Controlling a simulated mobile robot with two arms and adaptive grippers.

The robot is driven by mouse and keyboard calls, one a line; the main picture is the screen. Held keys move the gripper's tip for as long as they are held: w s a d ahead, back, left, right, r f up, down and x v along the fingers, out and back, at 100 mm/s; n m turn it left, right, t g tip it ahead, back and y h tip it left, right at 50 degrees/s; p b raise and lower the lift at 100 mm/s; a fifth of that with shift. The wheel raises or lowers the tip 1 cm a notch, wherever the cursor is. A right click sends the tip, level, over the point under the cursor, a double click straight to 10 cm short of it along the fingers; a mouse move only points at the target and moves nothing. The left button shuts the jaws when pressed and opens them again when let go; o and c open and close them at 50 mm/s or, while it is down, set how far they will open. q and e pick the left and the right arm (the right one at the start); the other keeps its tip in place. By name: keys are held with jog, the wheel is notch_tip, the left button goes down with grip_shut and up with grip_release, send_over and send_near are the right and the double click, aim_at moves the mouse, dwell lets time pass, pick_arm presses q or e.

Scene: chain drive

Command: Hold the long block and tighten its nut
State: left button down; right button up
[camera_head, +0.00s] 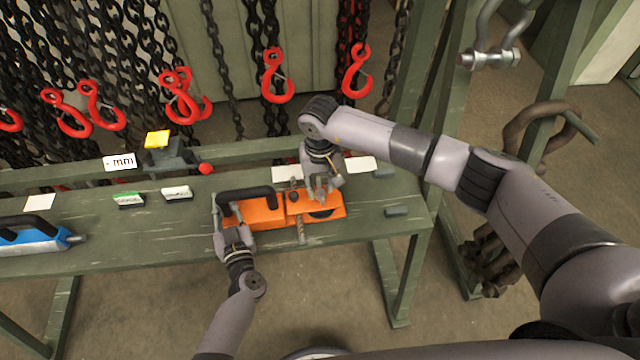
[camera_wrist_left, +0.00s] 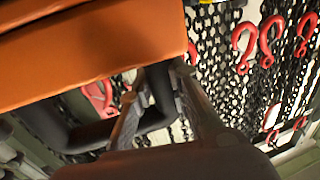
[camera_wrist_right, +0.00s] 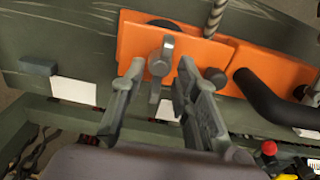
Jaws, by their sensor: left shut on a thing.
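The long orange block (camera_head: 262,212) lies on the green bench, with a black bar handle (camera_head: 248,193) along its top. My left gripper (camera_head: 222,212) is at the block's left end, shut on the handle, which passes between its fingers in the left wrist view (camera_wrist_left: 158,95). My right gripper (camera_head: 321,192) is above the block's right part, its fingers apart in the right wrist view (camera_wrist_right: 161,68). A grey round-headed lever or pin (camera_wrist_right: 161,57) shows between those fingers; contact cannot be told. A threaded rod (camera_wrist_right: 214,18) crosses the block. I cannot clearly make out the nut.
A blue tool (camera_head: 30,240) with a black handle lies at the bench's left. A stand with a yellow top (camera_head: 157,139) and a red knob (camera_head: 206,168) stands at the back. Chains with red hooks (camera_head: 277,78) hang behind.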

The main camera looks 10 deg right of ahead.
jog(key=shift+f, duration=0.2)
grip_shut()
dwell(0.3)
